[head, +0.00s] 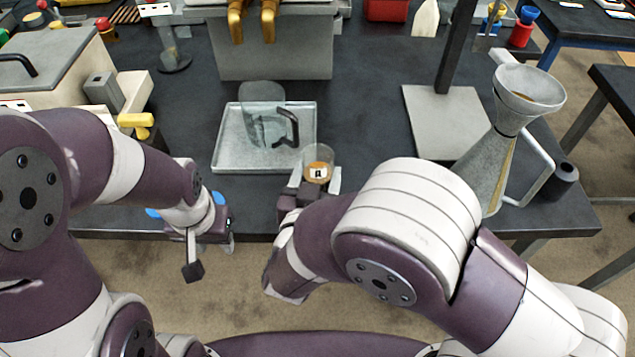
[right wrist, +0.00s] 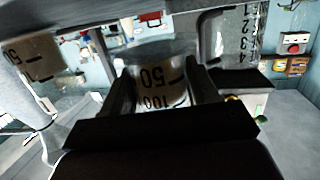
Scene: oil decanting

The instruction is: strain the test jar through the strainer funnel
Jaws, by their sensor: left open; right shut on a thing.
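The test jar (head: 318,164) is a small clear jar with a dark-marked label and amber contents low inside. My right gripper (head: 316,181) is shut on it and holds it upright near the table's front edge, just in front of a metal tray. The jar, with 50 and 100 marks, fills the middle of the right wrist view (right wrist: 158,80). The strainer funnel (head: 526,92) sits at the right on top of a grey conical vessel (head: 488,165); its bowl shows a brownish inside. My left gripper (head: 212,254) is open and empty, pointing down past the front edge.
A clear pitcher (head: 262,118) with a black handle stands on the metal tray (head: 228,150). A stand with a grey base (head: 425,115) and dark post rises left of the funnel. A grey box (head: 275,60) is behind the tray. A black cylinder (head: 565,173) lies far right.

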